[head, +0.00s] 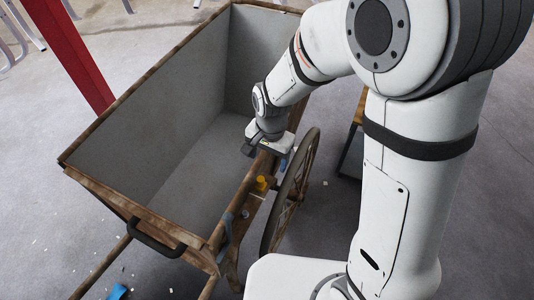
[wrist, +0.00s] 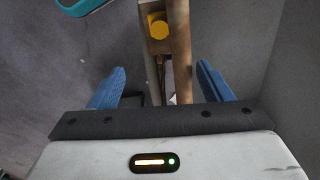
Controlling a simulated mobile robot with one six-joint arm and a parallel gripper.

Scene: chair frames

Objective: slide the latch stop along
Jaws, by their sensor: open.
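A small yellow block with a rounded knob, which may be the latch stop, sits on the wooden side rail of a cart. It shows in the head view (head: 261,184) and at the top middle of the wrist view (wrist: 158,27). The wooden rail (wrist: 180,60) has a groove with a thin dark rod below the yellow piece. My gripper (wrist: 161,67) is open and empty, its two blue fingers apart on either side of the rail. The yellow piece lies beyond the fingertips, not between them. Whether the fingers touch the rail is unclear.
The cart is a large grey-lined box (head: 190,160) with wooden edges and a dark handle (head: 155,238). A spoked wheel (head: 291,190) stands beside the rail. A red post (head: 72,55) rises at the back left. A teal object (wrist: 82,6) shows at the wrist view's top left.

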